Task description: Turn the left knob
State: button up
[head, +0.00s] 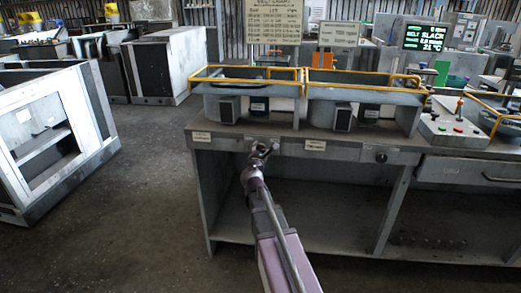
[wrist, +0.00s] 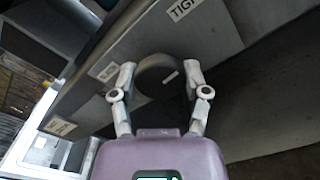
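The left knob (wrist: 158,74) is a dark round knob with a short pale mark, on the grey front panel (wrist: 120,65) of the bench. In the head view it is largely hidden behind my gripper (head: 262,150). In the wrist view my gripper (wrist: 161,78) is open, with one fingertip on each side of the knob. Small gaps seem to show between the fingertips and the knob; contact cannot be told. A second dark knob (head: 381,157) sits farther right on the same panel.
The bench (head: 230,133) carries grey housings with yellow rails (head: 331,86) above the panel. A drawer with a handle (head: 480,172) and a control box with buttons (head: 450,130) are at the right. Below the panel is an open shelf space. The floor to the left is clear up to a white cabinet (head: 45,150).

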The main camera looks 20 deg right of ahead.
jog(key=shift+w, duration=0.1)
jog(key=shift+c, duration=1)
jog(key=shift+d+m, duration=0.1)
jog(key=shift+m, duration=0.3)
jog(key=m, duration=0.3)
jog(key=shift+m, duration=1.8)
jog(key=o, duration=1.1)
jog(key=shift+o, duration=0.2)
